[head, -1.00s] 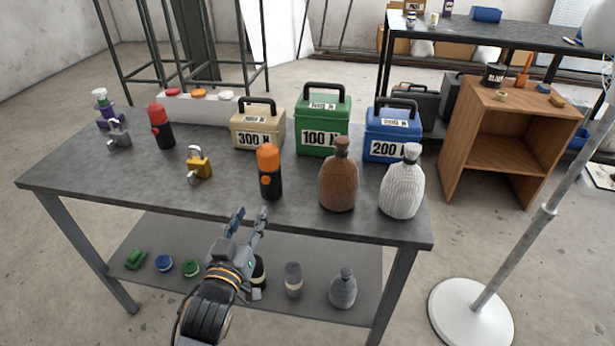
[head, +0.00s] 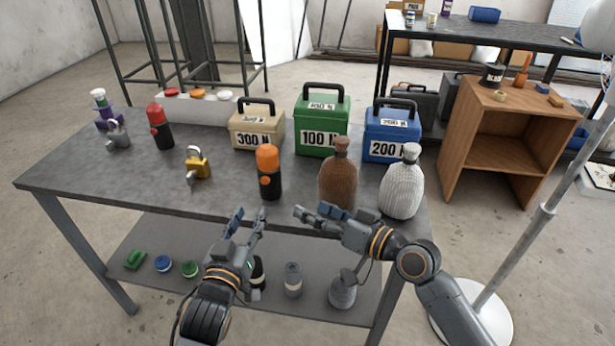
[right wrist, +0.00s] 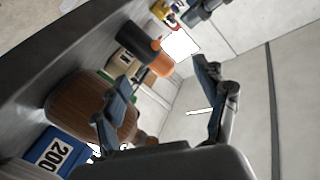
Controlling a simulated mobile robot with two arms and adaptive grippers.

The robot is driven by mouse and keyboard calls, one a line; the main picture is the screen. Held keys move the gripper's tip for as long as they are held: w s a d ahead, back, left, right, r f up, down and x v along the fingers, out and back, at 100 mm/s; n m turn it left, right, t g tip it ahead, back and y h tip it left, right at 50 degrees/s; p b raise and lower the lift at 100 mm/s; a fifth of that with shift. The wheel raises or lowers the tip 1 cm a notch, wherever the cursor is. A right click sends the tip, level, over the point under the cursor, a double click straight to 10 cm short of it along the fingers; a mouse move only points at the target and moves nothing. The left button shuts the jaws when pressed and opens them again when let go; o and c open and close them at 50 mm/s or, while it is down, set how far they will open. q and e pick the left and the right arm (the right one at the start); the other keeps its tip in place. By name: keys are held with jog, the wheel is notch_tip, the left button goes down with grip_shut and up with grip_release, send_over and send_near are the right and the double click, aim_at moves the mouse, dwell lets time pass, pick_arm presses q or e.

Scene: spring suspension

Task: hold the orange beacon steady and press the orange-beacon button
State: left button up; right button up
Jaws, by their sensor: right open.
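The orange beacon (head: 268,172) stands upright near the front edge of the grey table, with a black body and an orange cap. My right gripper (head: 311,211) is open and empty, to the right of the beacon and in front of the brown bottle. In the right wrist view the beacon (right wrist: 138,44) lies beyond the open fingers (right wrist: 161,72), not touching them.
A brown bottle (head: 338,185) and a white bottle (head: 401,186) stand right of the beacon. A brass padlock (head: 198,166) and red beacon (head: 160,130) are to its left. Cases (head: 257,128) stand behind. A white box (head: 212,110) carries red, orange and white round tops.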

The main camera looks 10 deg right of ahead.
aim_at(274, 155)
jog(key=w+a+r+n, duration=0.1)
jog(key=w+a, duration=0.2)
jog(key=w, duration=0.2)
jog(key=w+a+r+n+t, duration=0.1)
jog(key=w+a+r+n, duration=0.1)
jog(key=w, duration=0.4)
jog(key=w+a+r+n+t, duration=0.1)
jog(key=w+a, duration=0.3)
jog(key=w, duration=0.1)
jog(key=shift+w+a+r+n+h, duration=0.15)
jog(key=shift+w+r+n+h, duration=0.15)
jog(key=shift+r+h, duration=0.1)
pick_arm(q)
jog(key=shift+c, duration=0.2)
pick_arm(e)
jog(key=c, duration=1.4)
pick_arm(q)
grip_shut()
